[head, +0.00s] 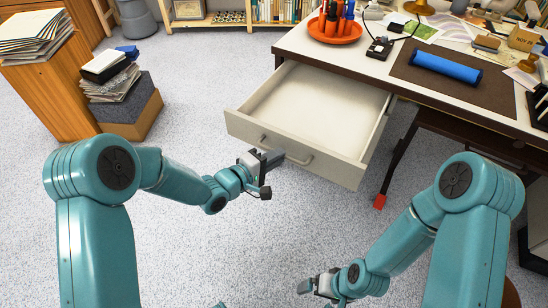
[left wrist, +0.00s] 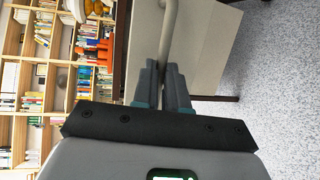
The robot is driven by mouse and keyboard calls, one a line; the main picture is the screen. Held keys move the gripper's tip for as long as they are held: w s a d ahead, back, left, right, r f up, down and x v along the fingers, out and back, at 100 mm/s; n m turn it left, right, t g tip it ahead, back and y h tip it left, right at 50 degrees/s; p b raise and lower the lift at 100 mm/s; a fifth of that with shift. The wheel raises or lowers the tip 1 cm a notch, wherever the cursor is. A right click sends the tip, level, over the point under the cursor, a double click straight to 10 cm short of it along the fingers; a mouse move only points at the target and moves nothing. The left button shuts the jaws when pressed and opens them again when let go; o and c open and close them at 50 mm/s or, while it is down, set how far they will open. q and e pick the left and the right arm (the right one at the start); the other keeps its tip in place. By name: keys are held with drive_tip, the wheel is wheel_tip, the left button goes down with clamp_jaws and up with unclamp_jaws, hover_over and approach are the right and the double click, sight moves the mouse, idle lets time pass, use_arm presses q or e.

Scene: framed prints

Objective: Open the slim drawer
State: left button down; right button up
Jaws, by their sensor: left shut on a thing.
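The slim drawer (head: 345,168) is pulled well out from under the desktop, and its pale inside looks empty. A curved metal handle (head: 302,161) is on its front. My left gripper (head: 273,158) is at the handle, with its fingers shut on it. In the left wrist view, the handle (left wrist: 169,25) runs down between the fingers (left wrist: 162,68) of that gripper, against the pale drawer front (left wrist: 207,45). My right gripper (head: 306,285) is low at the bottom of the head view, away from the drawer; its jaw opening is unclear.
The desk (head: 300,38) holds an orange tray (head: 335,39) of tools, a brown mat (head: 420,75) with a blue roll (head: 445,69), and papers. A wooden cabinet (head: 45,95) and stacked boxes (head: 130,110) stand at the left. The speckled floor before the drawer is clear.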

use_arm(q)
drive_tip(key=c, duration=1.2)
unclamp_jaws()
drive_tip(key=shift+w, duration=0.1)
drive_tip(key=shift+o, duration=0.2)
drive_tip(key=p+v, duration=0.2)
drive_tip(key=v, duration=1.4)
drive_tip(key=shift+r, duration=0.1)
